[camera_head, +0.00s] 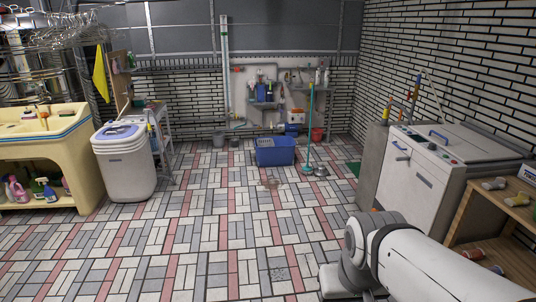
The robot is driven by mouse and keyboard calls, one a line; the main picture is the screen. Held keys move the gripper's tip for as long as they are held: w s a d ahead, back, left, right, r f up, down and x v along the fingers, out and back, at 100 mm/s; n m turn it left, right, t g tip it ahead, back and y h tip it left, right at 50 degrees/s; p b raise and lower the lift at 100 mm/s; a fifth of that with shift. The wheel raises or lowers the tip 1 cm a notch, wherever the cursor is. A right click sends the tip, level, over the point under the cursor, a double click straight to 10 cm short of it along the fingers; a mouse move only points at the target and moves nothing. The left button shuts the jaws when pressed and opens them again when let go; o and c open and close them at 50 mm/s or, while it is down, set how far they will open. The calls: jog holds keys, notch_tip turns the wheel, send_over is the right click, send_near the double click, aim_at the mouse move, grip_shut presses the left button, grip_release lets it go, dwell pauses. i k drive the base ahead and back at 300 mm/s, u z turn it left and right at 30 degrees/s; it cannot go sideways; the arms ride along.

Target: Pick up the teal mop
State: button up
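The teal mop (310,125) stands upright near the back of the room, right of the blue bin (275,151). Its long thin handle rises in front of the wall shelves, and its head is at the floor. A small grey metal bowl or bucket (321,171) sits on the floor just right of the mop head. White links of my arm fill the lower right corner, far in front of the mop. My gripper's fingers are not visible.
A white washing machine (425,165) and wooden shelf (500,222) stand at right. A white tub (125,165) and yellow sink (40,150) stand at left.

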aim_at(306, 169)
jog(key=z, duration=0.25)
jog(key=i, duration=1.2)
jog(key=z, duration=0.45)
jog(key=i, duration=3.5)
jog(key=u, duration=0.75)
jog(key=i, duration=1.5)
jog(key=u, duration=0.7)
jog(key=i, duration=0.8)
jog(key=z, duration=0.1)
jog(key=k, duration=0.55)
jog(key=z, duration=0.05)
